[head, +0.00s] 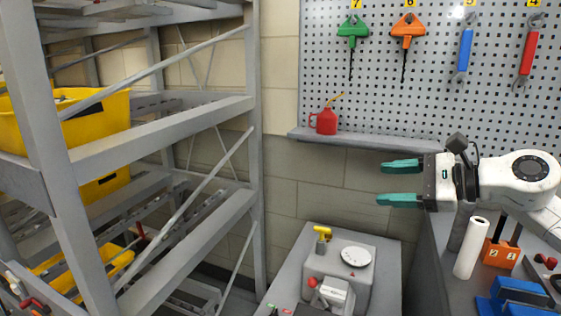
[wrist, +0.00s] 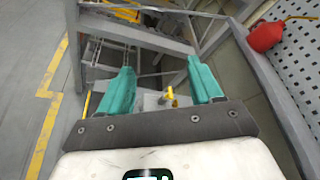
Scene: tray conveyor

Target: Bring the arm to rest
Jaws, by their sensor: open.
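My gripper (head: 400,182) is at the right of the head view, at the end of my white arm. Its two teal fingers point left and are apart, with nothing between them. In the wrist view, the fingers (wrist: 160,85) stand open. Beyond them a yellow-handled item (wrist: 169,97) shows far below, not touched. In the head view, the gripper is in the air, in front of the wall and below the pegboard shelf.
A grey rack (head: 256,120) with yellow bins (head: 100,110) stands left. A pegboard (head: 400,100) with tools hangs behind, above a shelf (head: 365,141) with a red oil can (head: 326,122). A grey stand (head: 385,265) is below; a paper roll (head: 470,248) and orange holder (head: 500,254) stand right.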

